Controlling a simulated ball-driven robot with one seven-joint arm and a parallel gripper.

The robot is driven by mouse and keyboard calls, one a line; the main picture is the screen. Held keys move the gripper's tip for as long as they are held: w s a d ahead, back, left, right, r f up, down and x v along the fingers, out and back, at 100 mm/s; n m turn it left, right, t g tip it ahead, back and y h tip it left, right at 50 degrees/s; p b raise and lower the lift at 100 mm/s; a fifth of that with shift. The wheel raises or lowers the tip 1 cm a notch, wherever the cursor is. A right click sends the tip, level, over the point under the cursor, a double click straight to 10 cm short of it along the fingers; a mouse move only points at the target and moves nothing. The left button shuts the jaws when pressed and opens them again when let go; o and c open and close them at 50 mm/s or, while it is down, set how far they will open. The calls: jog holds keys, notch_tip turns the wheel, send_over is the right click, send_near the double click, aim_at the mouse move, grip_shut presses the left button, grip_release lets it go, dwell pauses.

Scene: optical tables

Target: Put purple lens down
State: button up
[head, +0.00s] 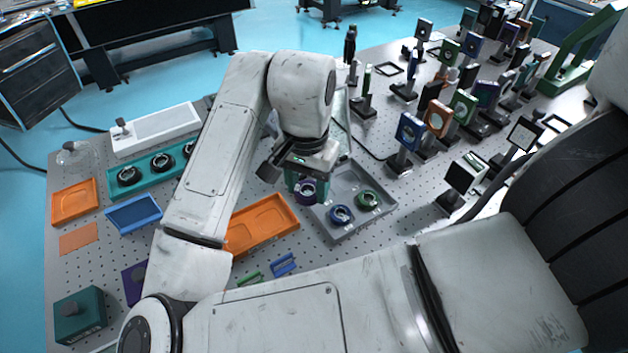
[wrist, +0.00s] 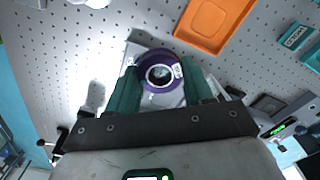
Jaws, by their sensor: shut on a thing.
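The purple lens (head: 305,191) is a round ring held low in my gripper (head: 307,186). In the wrist view the purple lens (wrist: 147,80) sits between the two teal fingers of my gripper (wrist: 160,78), which are shut on it. In the head view it shows at the left side of a grey tray (head: 347,178). I cannot tell whether its underside touches anything. A blue lens (head: 340,215) and a green lens (head: 368,199) lie in the grey tray.
An orange tray (head: 240,242) lies left of the grey tray. A teal holder (head: 143,182) with several dark round pieces and a blue tray (head: 133,213) stand further left. Many upright mounted optics (head: 437,118) crowd the right side. Small green and blue pieces (head: 284,264) lie in front.

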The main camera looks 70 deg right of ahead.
jog(key=d+f, duration=0.2)
jog(key=d, duration=0.1)
jog(key=d+f, duration=0.3)
jog(key=d, duration=0.1)
jog(key=w+d+f, duration=0.1)
jog(key=d+f, duration=0.1)
jog(key=d, duration=0.1)
jog(key=shift+d+f+p, duration=0.35)
jog(key=shift+f, duration=0.05)
jog(key=shift+d+f, duration=0.2)
jog(key=shift+f, duration=0.05)
jog(key=f, duration=0.3)
jog(key=shift+w+d+p, duration=0.1)
jog(key=shift+d+p, duration=0.15)
jog(key=shift+p, duration=0.15)
jog(key=shift+f, duration=0.35)
jog(key=shift+f, duration=0.1)
jog(key=shift+f, duration=0.35)
jog(key=shift+f+b, duration=0.1)
jog(key=shift+b, duration=0.2)
